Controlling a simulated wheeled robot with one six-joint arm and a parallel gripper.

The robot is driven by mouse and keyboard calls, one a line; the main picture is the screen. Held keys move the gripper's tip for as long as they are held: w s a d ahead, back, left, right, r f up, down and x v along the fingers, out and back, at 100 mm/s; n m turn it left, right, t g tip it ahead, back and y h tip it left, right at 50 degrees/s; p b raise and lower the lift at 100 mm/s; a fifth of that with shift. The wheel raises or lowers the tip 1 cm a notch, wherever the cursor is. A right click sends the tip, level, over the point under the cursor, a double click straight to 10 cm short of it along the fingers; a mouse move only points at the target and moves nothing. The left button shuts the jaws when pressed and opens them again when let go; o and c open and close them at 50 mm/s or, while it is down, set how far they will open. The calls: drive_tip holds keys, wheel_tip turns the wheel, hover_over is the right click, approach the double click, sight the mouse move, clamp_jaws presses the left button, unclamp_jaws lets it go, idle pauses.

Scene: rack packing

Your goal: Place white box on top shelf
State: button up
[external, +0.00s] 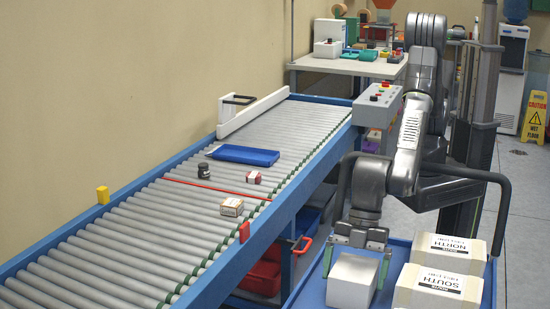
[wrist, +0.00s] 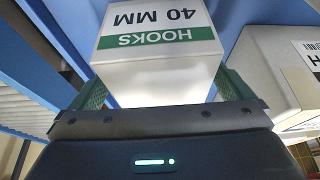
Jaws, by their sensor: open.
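The white box (external: 352,281) stands on a blue cart shelf (external: 311,288) at the lower middle of the external view. In the wrist view the white box (wrist: 158,75) shows a green band reading HOOKS and 40 MM. My gripper (external: 358,250) points down at the box in the external view. In the wrist view my gripper (wrist: 165,95) is open, with one green finger at each side of the box. I cannot tell whether the fingers touch it. The box's far lower part is hidden in the external view.
Two labelled cartons, SOUTH (external: 438,289) and NORTH (external: 450,254), stand close to the right of the white box. A roller conveyor (external: 150,236) with a blue tray (external: 243,155) and small boxes runs along the left. A black cart handle (external: 500,200) curves beside my arm.

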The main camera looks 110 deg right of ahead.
drive_tip(key=b+v, duration=0.1)
drive_tip(key=v, duration=1.1)
